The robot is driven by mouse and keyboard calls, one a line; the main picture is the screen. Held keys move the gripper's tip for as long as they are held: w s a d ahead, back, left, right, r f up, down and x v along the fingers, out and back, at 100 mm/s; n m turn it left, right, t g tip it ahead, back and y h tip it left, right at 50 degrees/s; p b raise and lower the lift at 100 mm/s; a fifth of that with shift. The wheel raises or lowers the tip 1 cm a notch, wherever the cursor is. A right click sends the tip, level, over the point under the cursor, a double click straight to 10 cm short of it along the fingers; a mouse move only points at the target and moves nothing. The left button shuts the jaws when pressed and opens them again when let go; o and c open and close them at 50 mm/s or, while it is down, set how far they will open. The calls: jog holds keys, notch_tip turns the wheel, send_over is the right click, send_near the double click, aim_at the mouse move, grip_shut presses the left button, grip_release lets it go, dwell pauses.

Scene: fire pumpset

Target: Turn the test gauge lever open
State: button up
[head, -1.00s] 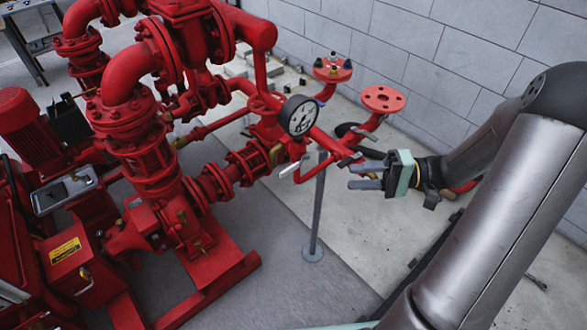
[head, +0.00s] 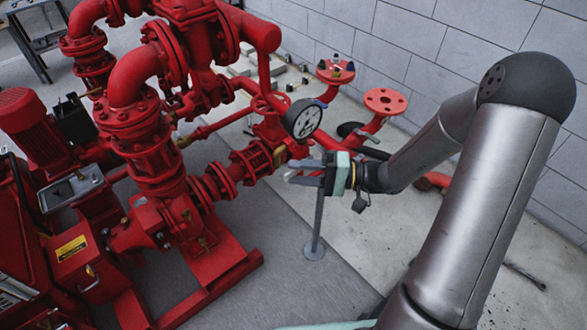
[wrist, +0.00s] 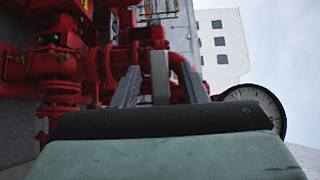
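The round white-faced pressure gauge (head: 303,119) sits on the red pipework in the head view; part of it shows at the right of the wrist view (wrist: 262,108). A pale grey bar, which looks like the test gauge lever (wrist: 160,78), stands upright between my two fingers in the wrist view. My gripper (head: 292,172) is just below the gauge in the head view, its fingers pointing left. The fingers are apart, with a visible gap on each side of the lever. In the head view the gripper largely hides the lever.
Red pump pipes and flanges (head: 160,150) fill the left and centre. A thin grey support post (head: 317,225) stands under the gripper. Two red flanged outlets (head: 385,101) stand behind it. A block wall (head: 400,45) closes the back. The floor at front centre is clear.

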jog(key=shift+w+a, duration=0.15)
jog(key=shift+a, duration=0.75)
grip_shut()
jog(key=shift+d+f, duration=0.1)
